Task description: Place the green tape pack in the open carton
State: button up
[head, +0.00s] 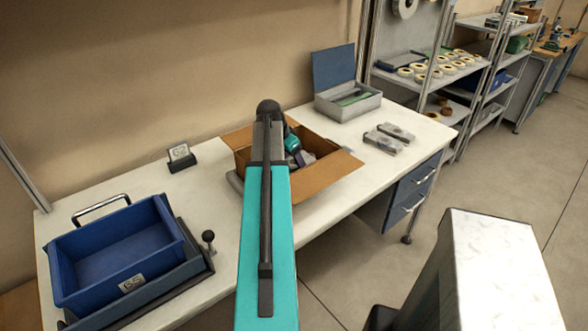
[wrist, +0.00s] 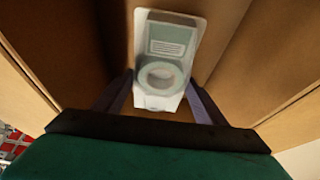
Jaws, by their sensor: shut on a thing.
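The open carton (head: 335,181) is brown cardboard and stands on the white bench with its flaps folded out. In the wrist view its brown inner walls (wrist: 255,60) surround my gripper (wrist: 160,92). The green tape pack (wrist: 172,33) is a pale pack with a label and a pale green reel. My gripper is shut on it, with one dark finger at each side. The pack is down between the carton walls; whether it touches the floor I cannot tell. In the head view my arm hides part of the carton, and the pack cannot be made out.
A blue bin (head: 118,250) stands at the bench's left front. A small sign (head: 180,154) stands behind. A grey box with a raised blue lid (head: 334,68) is at the back right, with two grey packs (head: 388,136) near it. Shelves with reels stand farther right.

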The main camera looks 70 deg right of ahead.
jog(key=shift+f+p, duration=0.55)
jog(key=shift+f, duration=1.35)
jog(key=shift+f, duration=0.15)
jog(key=o, duration=1.2)
jog(key=shift+b+v, duration=1.25)
jog(key=shift+v, duration=4.95)
